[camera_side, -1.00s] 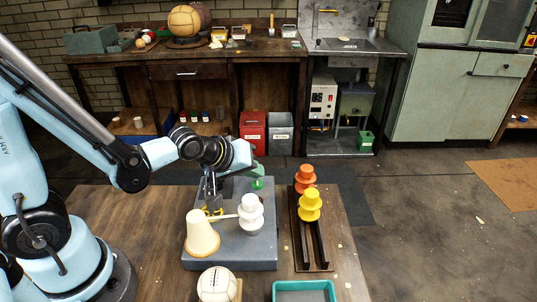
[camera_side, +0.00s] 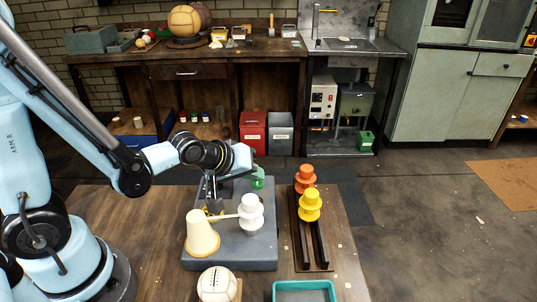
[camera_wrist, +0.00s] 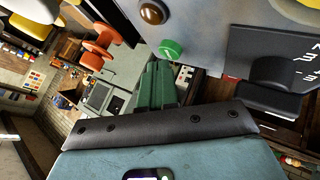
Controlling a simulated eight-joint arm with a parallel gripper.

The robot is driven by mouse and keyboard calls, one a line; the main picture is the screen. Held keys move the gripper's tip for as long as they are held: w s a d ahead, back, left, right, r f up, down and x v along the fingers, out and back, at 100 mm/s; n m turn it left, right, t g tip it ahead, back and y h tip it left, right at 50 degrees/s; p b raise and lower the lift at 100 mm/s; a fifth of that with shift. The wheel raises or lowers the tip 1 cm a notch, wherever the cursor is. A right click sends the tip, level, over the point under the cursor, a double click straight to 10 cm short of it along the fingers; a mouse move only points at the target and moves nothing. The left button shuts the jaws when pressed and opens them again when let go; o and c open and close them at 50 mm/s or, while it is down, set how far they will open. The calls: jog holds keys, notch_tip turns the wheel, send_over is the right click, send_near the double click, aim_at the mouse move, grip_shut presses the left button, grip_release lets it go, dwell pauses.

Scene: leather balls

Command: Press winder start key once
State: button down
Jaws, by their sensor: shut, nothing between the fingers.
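The winder (camera_side: 262,250) is a grey box on the wooden table, with a cream cone and a white spool on top. Its round green key (camera_wrist: 171,49) shows in the wrist view with a white mark, beside an amber round piece (camera_wrist: 153,12) and a dark knob (camera_wrist: 275,75) with a numbered scale. My gripper (camera_wrist: 160,66) has its dark green fingers shut and empty, their tips close to the green key. I cannot tell whether they touch it. In the side view my gripper (camera_side: 258,174) is at the winder's far end, and the key there is mostly hidden.
The cream cone (camera_side: 202,236) and white spool (camera_side: 250,213) stand on the winder's near side. A dark rail (camera_side: 320,250) with orange (camera_side: 305,174) and yellow (camera_side: 310,205) spools lies to its right. A stitched ball (camera_side: 216,285) and teal tray (camera_side: 304,284) are in front.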

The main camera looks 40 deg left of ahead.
jog(key=shift+f, duration=0.4)
dwell(0.3)
jog(key=shift+r, duration=0.85)
jog(key=shift+r, duration=2.5)
jog(key=m, duration=0.1)
jog(key=m+g, duration=0.2)
jog(key=m, duration=0.5)
send_near(254, 185)
jog(key=s+a+r, duration=0.1)
jog(key=r, duration=0.1)
jog(key=s+a+r, duration=0.1)
jog(key=r, duration=0.1)
jog(key=shift+s+a, duration=0.35)
jog(key=shift+a, duration=0.05)
